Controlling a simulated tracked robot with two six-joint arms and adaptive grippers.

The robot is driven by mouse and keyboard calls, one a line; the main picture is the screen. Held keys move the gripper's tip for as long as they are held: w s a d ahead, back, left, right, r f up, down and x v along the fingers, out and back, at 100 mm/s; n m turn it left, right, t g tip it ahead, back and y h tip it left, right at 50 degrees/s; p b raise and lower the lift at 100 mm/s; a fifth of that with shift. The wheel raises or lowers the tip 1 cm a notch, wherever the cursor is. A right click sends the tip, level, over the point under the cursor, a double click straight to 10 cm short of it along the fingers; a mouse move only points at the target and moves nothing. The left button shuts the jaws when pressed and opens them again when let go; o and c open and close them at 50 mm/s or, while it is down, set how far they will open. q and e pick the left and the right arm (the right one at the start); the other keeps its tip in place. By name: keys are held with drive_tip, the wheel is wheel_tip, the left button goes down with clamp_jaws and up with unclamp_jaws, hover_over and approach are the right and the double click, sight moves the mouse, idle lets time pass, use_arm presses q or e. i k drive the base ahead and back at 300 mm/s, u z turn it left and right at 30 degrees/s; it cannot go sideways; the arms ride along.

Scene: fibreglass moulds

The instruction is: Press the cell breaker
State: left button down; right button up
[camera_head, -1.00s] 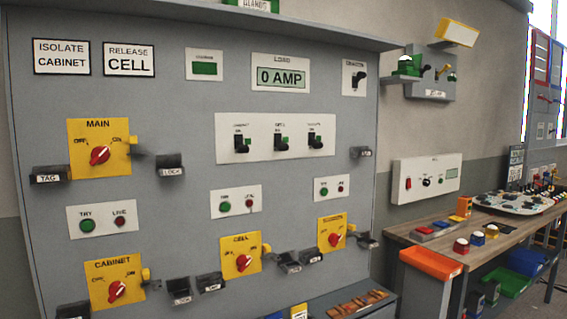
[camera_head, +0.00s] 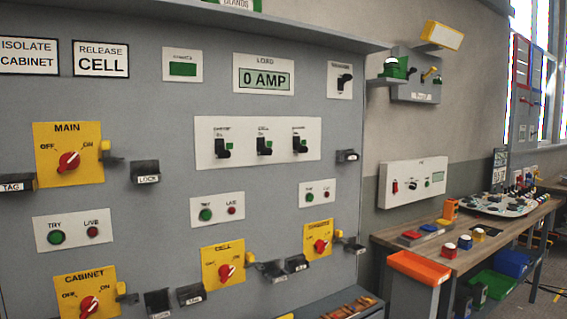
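A white breaker plate (camera_head: 205,152) sits on the grey wall panel, with three black breaker levers in a row. The middle lever (camera_head: 264,146) is under a small label that appears to read CELL, and a green patch sits beside it. A left lever (camera_head: 222,148) and a right lever (camera_head: 299,146) flank it, each with a green patch. All three levers seem to point down. Above, the load display (camera_head: 264,80) reads 0 AMP. The yellow CELL switch (camera_head: 223,264) with a red knob is lower on the panel. Neither of my grippers is in view.
Yellow MAIN (camera_head: 68,154) and CABINET (camera_head: 85,293) switches are at left. Labelled black holders, such as LOCK (camera_head: 145,172), stick out from the panel. A workbench (camera_head: 400,252) with an orange tray (camera_head: 419,268) stands at right. The space before the breaker plate looks clear.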

sight(265, 151)
drive_tip(key=z, duration=0.45)
drive_tip(key=i, duration=1.45)
drive_tip(key=z, duration=0.1)
